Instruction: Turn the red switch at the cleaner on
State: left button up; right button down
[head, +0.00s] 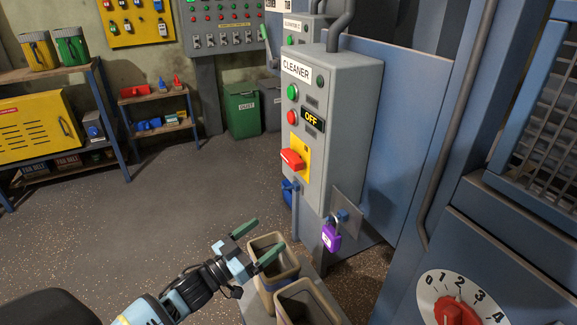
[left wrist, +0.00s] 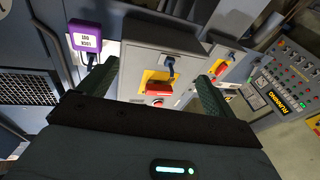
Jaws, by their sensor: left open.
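The grey cleaner box (head: 327,125) stands right of centre in the head view, with its display reading OFF. Its red switch (head: 292,160) sits on a yellow plate low on the front face, its handle pointing left. My left gripper (head: 263,240) is open and empty, below and left of the switch and apart from it, over two open bins. In the left wrist view a red switch (left wrist: 158,88) on a yellow plate shows between the spread fingers (left wrist: 155,88); I cannot tell for certain that it is the cleaner's. My right gripper is not in view.
A purple padlock (head: 331,236) hangs low on the cleaner's right side. A blue padlock (head: 288,192) hangs below the switch. Tan bins (head: 272,268) stand below my left gripper. A dial machine (head: 455,300) is at lower right. The floor at left is clear.

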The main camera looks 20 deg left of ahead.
aim_at(287, 160)
pick_arm(q)
jog(key=w+a+r+m+h+b, duration=0.1)
jog(key=w+a+r+m+h, duration=0.15)
jog(key=r, duration=0.35)
jog(key=w+a+r+m+h, duration=0.1)
jog(key=w+r+h, duration=0.25)
jog(key=r, duration=0.25)
jog(key=x, duration=0.6)
jog(key=shift+w+d+r, duration=0.1)
jog(key=shift+w, duration=0.35)
jog(key=shift+w+d+r+p, duration=0.2)
jog(key=shift+w+d+p, duration=0.15)
jog(key=shift+w, duration=0.2)
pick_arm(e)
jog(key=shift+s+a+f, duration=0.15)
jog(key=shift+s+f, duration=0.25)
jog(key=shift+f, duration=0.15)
pick_arm(q)
jog(key=shift+m, duration=0.25)
jog(key=c, duration=1)
